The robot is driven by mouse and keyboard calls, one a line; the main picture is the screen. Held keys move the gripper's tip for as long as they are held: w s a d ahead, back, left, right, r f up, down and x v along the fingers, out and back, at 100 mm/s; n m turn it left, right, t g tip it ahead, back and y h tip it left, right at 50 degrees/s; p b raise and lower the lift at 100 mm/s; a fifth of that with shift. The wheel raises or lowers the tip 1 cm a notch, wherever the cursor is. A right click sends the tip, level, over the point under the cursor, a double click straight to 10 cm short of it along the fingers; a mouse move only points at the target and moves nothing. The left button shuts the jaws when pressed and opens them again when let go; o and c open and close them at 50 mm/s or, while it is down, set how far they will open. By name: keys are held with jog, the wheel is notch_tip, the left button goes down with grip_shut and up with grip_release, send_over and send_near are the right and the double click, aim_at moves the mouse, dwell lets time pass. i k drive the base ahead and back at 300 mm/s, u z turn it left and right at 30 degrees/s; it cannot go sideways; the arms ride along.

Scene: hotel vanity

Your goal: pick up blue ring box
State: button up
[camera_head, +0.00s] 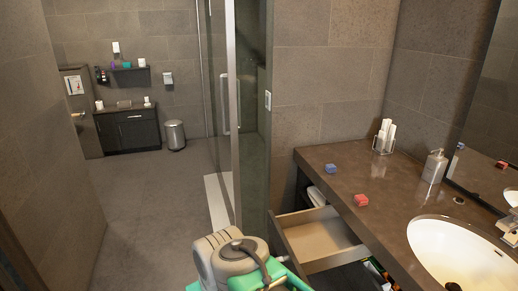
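A small blue ring box (330,168) sits on the dark brown vanity counter (320,155), near its far left part. It is small in this view, and I cannot tell whether its lid is open. Part of my grey and green arm (235,262) shows at the bottom centre, in front of the counter and well apart from the box. My gripper's fingers are not visible.
A red box (361,200) sits nearer on the counter. A holder with white items (384,137), a soap dispenser (434,166) and a white sink (460,255) are further right. An open drawer (318,238) juts out below the counter. The floor at left is clear.

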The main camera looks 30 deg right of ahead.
aim_at(331, 168)
jog(key=z, duration=0.4)
jog(key=i, duration=2.45)
jog(key=z, duration=0.5)
